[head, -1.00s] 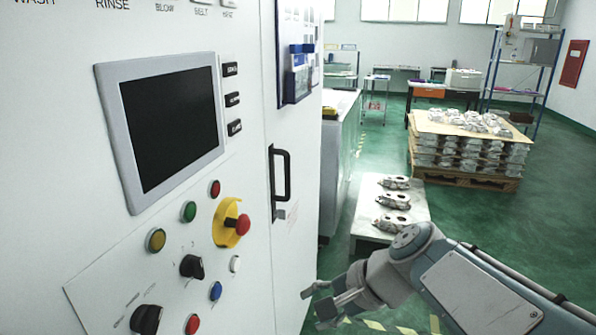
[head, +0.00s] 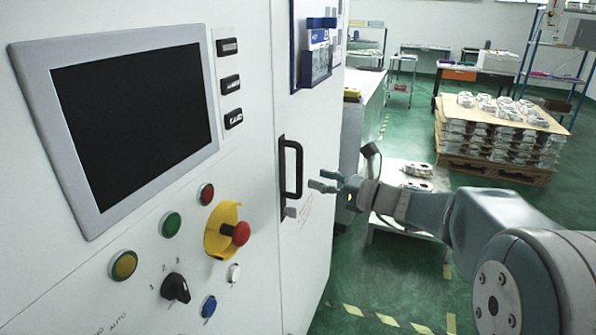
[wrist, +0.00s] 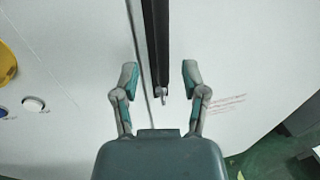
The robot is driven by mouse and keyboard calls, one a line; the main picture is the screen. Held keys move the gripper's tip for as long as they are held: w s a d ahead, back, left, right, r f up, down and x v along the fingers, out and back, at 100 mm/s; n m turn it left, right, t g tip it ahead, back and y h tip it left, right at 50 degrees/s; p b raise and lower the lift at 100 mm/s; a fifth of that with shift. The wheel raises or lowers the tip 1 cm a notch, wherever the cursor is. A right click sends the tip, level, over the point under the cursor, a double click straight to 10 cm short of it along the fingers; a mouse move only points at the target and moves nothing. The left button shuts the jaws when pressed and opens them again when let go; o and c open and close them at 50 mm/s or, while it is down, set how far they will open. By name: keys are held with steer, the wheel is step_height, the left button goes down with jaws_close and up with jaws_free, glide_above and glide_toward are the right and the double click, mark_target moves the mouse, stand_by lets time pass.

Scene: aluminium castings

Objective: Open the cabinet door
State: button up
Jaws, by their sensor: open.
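The white cabinet door (head: 312,120) is shut, at the right of the control panel in the head view. Its black vertical handle (head: 292,168) stands out near the door's left edge. My gripper (head: 325,181) is open and empty, just right of the handle and apart from it. In the wrist view, the handle (wrist: 160,45) runs down from the top between the two open fingers of my gripper (wrist: 160,78). Its lower end is near the level of the fingertips. I cannot tell the depth gap exactly. A small metal latch (wrist: 164,96) shows below the handle.
A control panel with a dark screen (head: 135,110), buttons and a red emergency stop (head: 236,234) is left of the handle. A low table with castings (head: 415,185) stands behind my arm. A loaded pallet (head: 495,172) is farther back. Green floor is open at right.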

mark_target(299, 191)
steer(key=x, duration=0.5)
steer(key=shift+w, duration=0.3)
steer(key=shift+w+a, duration=0.1)
steer(key=shift+a, duration=0.25)
steer(key=shift+a, duration=0.15)
steer(key=c, duration=0.7)
jaws_close()
